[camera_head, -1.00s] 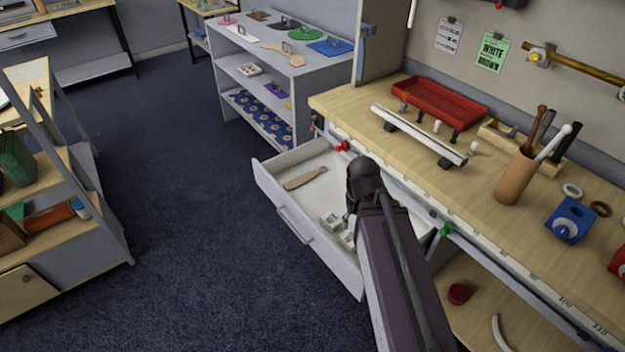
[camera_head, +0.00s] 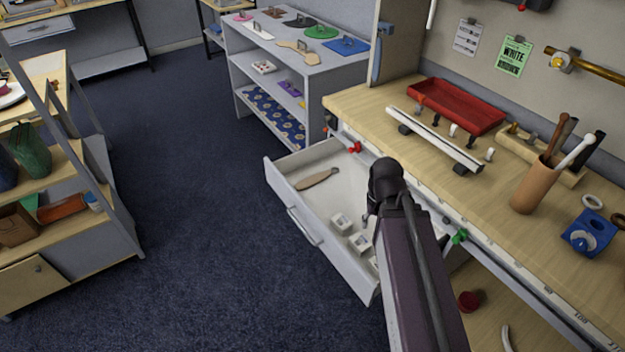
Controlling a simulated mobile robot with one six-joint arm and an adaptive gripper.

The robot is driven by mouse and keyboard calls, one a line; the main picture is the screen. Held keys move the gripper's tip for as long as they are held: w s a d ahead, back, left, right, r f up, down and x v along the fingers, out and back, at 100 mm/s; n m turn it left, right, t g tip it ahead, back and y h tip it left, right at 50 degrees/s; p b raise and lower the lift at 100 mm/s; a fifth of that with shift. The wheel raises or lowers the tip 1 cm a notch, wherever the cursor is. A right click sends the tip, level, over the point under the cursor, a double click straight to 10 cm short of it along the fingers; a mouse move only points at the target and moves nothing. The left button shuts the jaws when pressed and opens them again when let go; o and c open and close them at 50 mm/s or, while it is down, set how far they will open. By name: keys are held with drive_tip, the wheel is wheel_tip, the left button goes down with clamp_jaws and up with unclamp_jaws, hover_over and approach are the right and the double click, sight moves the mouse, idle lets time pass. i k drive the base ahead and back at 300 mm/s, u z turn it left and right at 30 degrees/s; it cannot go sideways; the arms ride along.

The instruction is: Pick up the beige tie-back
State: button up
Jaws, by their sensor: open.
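A flat beige piece with a narrow middle (camera_head: 298,45) lies on top of the grey shelf unit (camera_head: 245,80) at the back. It looks most like the beige tie-back, but it is small and far off. A dark metal handle or clip stands on or beside it. My arm reaches up from the bottom of the picture and its dark wrist end is over the open drawer, well in front of and to the right of the shelf unit. The fingers of my gripper are hidden behind my arm, and nothing held shows.
An open white drawer (camera_head: 283,203) holds a brown wooden tool (camera_head: 317,179) and several white blocks. The workbench (camera_head: 370,98) on the right carries a red tray (camera_head: 458,107) and a tool cup (camera_head: 533,184). A slanted rack (camera_head: 100,150) stands left. Blue carpet between is clear.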

sight(305, 184)
drive_tip(key=u, duration=0.05)
drive_tip(key=i, duration=0.95)
drive_tip(key=z, duration=0.05)
